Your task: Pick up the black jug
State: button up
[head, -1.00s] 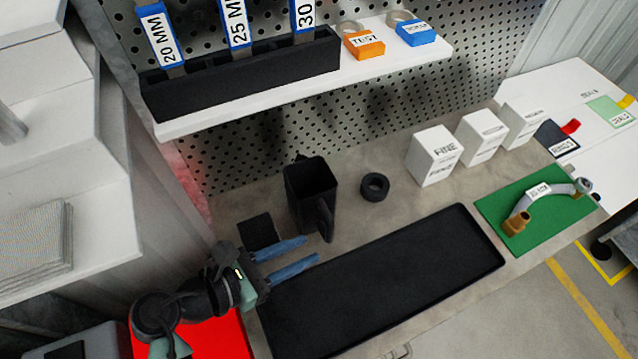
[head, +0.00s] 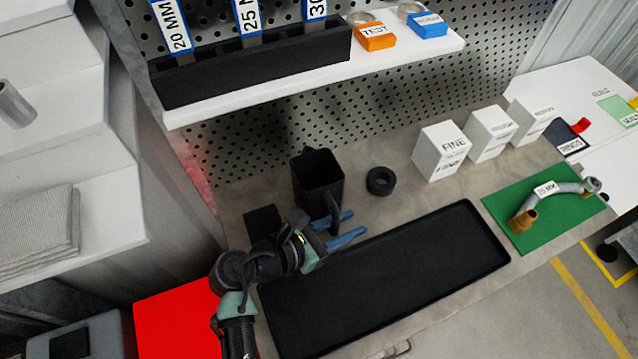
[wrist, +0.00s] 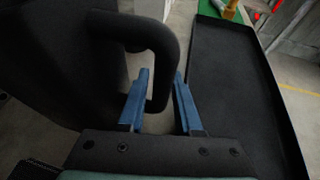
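The black jug (head: 318,180) stands upright on the bench in front of the pegboard, its open top facing up and its handle toward the front right. My gripper (head: 350,226) is at the handle, with its two blue fingers spread apart. In the wrist view the jug body (wrist: 62,65) fills the left side.
A long black tray (head: 390,275) lies just right of my gripper. A black ring (head: 381,181) sits right of the jug. White boxes (head: 441,152) and a green mat (head: 510,232) stand farther right. A white shelf (head: 290,92) overhangs behind.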

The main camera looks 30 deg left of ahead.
grip_shut()
jog(key=shift+r, duration=0.1)
dwell(1.2)
